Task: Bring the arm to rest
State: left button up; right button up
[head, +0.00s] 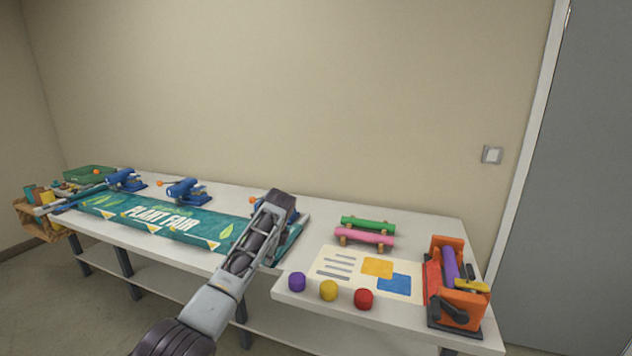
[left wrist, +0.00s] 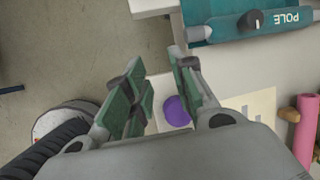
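My left arm reaches in from the bottom of the head view, and its gripper (head: 272,205) is above the right end of the teal "PLANT FAIR" banner (head: 160,220). In the left wrist view the two green-padded fingers of my left gripper (left wrist: 158,72) stand apart with nothing between the tips. A purple cap (left wrist: 177,111) lies below and beyond the fingers. The banner's end, marked "POLE" (left wrist: 225,28), shows at the top right. My right gripper is in neither view.
The white tables (head: 455,228) carry blue clamps (head: 185,192), a printed sheet (head: 345,265), green and pink rolls (head: 366,237), purple, yellow and red caps (head: 363,299), and an orange rack (head: 450,305) at right. A wooden crate (head: 40,218) is at far left. Floor in front is open.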

pick_arm(q)
jog(key=s+f+n+h, duration=0.3)
jog(key=s+f+n, duration=0.6)
jog(key=s+f, duration=1.1)
jog(key=s+a+r+n, duration=0.1)
jog(key=s+a+n, duration=0.15)
jog(key=s, duration=0.65)
jog(key=s+a+r+n, duration=0.15)
jog(key=s+n, duration=0.25)
jog(key=s, duration=0.4)
jog(key=s+a+n, duration=0.3)
jog(key=s, duration=0.6)
notch_tip(320, 180, down, 34)
jog(key=s+a+g, duration=0.1)
jog(key=s+a, duration=0.1)
jog(key=s, duration=0.1)
jog(key=s+a+f, duration=0.3)
jog(key=s+f, duration=0.6)
jog(key=s, duration=0.1)
jog(key=s+a+f+g, duration=0.1)
jog(key=s+a+f, duration=0.3)
jog(key=s+f, duration=0.5)
jog(key=shift+s+a+f, duration=0.2)
jog(key=shift+s+f, duration=0.15)
jog(key=shift+s, duration=0.1)
